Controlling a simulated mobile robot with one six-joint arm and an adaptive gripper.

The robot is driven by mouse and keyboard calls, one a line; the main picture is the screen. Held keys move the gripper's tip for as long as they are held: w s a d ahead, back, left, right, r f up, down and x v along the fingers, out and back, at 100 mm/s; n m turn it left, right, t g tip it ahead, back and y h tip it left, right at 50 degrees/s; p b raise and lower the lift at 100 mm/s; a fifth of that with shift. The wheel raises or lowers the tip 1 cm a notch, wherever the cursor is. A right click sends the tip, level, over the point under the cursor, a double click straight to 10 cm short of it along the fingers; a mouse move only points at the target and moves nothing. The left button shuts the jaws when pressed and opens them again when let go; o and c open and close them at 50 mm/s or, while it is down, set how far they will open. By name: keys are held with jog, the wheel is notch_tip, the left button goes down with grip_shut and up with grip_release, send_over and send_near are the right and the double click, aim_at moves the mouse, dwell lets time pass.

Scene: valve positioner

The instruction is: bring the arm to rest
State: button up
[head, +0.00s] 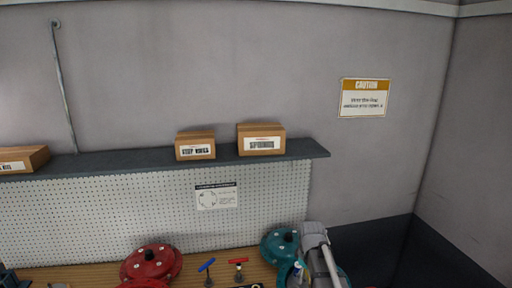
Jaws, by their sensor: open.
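A grey, rounded part of my arm (317,246) shows at the bottom edge, right of centre, in the head view. It stands in front of the right end of the bench, next to a teal domed part. My gripper's fingers cannot be made out; they lie below the picture or behind the arm. I see nothing held.
A wooden bench (220,272) carries a red domed part (151,263), a teal domed part (280,245), and small blue-handled (207,266) and red-handled (239,262) pieces. Above are a pegboard (120,215) and a dark shelf (110,163) with boxes.

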jog(key=s+m, duration=0.9)
jog(key=s, duration=0.2)
notch_tip(320, 180, down, 14)
jog(key=s+b, duration=0.3)
jog(key=b, duration=1.1)
